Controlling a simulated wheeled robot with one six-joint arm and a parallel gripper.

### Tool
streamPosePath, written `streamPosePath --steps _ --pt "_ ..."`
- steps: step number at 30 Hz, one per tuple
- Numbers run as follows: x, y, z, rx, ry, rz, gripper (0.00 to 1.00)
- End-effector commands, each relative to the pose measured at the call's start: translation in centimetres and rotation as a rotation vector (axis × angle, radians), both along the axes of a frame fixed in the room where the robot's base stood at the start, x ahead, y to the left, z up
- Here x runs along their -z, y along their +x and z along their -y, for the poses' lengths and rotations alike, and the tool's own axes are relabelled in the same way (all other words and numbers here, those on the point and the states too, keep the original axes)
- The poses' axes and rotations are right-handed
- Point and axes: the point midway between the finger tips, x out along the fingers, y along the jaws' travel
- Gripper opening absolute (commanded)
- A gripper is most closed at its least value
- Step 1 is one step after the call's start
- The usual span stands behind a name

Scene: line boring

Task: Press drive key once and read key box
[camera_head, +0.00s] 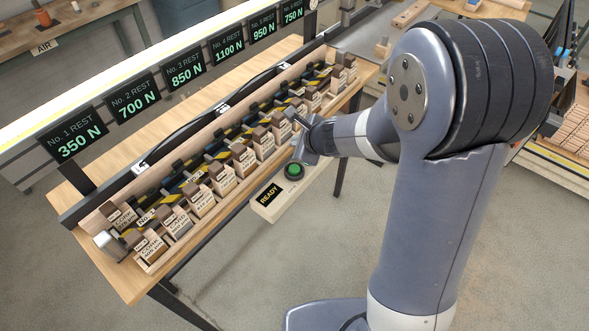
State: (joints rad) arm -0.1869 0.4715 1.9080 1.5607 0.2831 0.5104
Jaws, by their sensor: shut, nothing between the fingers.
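The key box (263,207) is a pale block at the front edge of the wooden bench. Its dark display (269,196) reads READY in yellow. A round green button (294,171), which looks like the drive key, sits on the box's far end. My gripper (293,115) is shut and empty, beyond the button and over the front row of wooden blocks. My wrist is close to the button in the picture; the gap between them is hard to judge. The button's top is in plain view.
A long rack (120,252) on the bench holds a dark bar between several labelled wooden blocks. Behind it, several signs show rest loads, from No. 1 REST 350 N (75,138) to 750 N (293,11). Floor (250,270) in front of the bench is clear.

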Motion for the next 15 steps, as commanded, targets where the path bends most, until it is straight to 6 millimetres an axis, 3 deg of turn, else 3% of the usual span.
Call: streamPosePath --steps 1,15 --pt "1.1 0.0 0.0 -0.001 0.0 -0.001 0.0" --pt "6.9 0.0 0.0 -0.001 -0.001 0.0 0.0"
